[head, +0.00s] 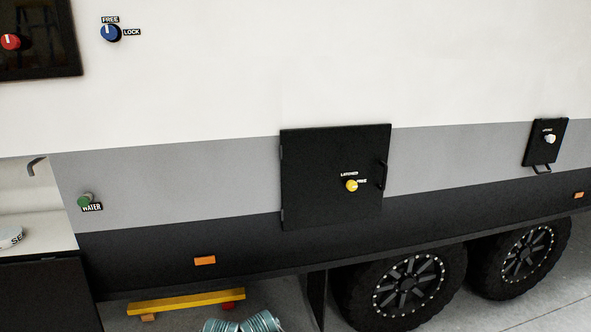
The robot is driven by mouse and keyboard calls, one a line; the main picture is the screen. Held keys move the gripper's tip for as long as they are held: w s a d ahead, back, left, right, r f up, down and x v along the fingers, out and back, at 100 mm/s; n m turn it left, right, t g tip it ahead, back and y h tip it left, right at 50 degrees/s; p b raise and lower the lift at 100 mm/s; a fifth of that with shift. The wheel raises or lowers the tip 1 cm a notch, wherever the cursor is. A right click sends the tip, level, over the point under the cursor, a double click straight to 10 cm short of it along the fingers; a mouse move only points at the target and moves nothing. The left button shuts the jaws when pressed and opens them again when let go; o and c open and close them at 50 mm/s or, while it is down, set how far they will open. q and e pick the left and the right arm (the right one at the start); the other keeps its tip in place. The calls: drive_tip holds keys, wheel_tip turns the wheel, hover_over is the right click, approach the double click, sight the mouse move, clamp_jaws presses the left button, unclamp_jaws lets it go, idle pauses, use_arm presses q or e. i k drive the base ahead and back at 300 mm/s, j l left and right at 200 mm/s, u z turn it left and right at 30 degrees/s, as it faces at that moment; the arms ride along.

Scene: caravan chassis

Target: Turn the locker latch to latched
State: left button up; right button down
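The locker (310,165) is a black square door in the caravan's side, at the middle of the head view, and it looks closed. Its latch is a round yellow knob (351,186) low on the right of the door. A LATCHED label sits above the knob and a FREE label to its right. A pale pointer mark on the knob seems to point right, towards FREE, but it is small. A black handle (382,175) is at the door's right edge. Neither of my grippers is in view.
A blue knob (110,33) with FREE and LOCK labels is at the upper left. A red knob (10,42), a green WATER knob (85,200) and a small black hatch (545,142) also show. Wheels (408,285) stand below. The space before the locker is clear.

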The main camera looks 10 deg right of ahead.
sight(352, 186)
drive_tip(key=k+l, duration=0.15)
drive_tip(key=l, duration=0.15)
drive_tip(key=k+l+z, duration=0.2)
drive_tip(key=k+l, duration=0.15)
drive_tip(key=l, duration=0.25)
drive_tip(key=i+l, duration=0.15)
drive_tip(key=l, duration=0.2)
drive_tip(key=i+l+z, duration=0.1)
drive_tip(key=l, duration=0.25)
drive_tip(key=i+l, duration=0.15)
drive_tip(key=l, duration=0.2)
drive_tip(key=i+l+z, duration=0.2)
drive_tip(key=i+l, duration=0.2)
drive_tip(key=i, duration=0.15)
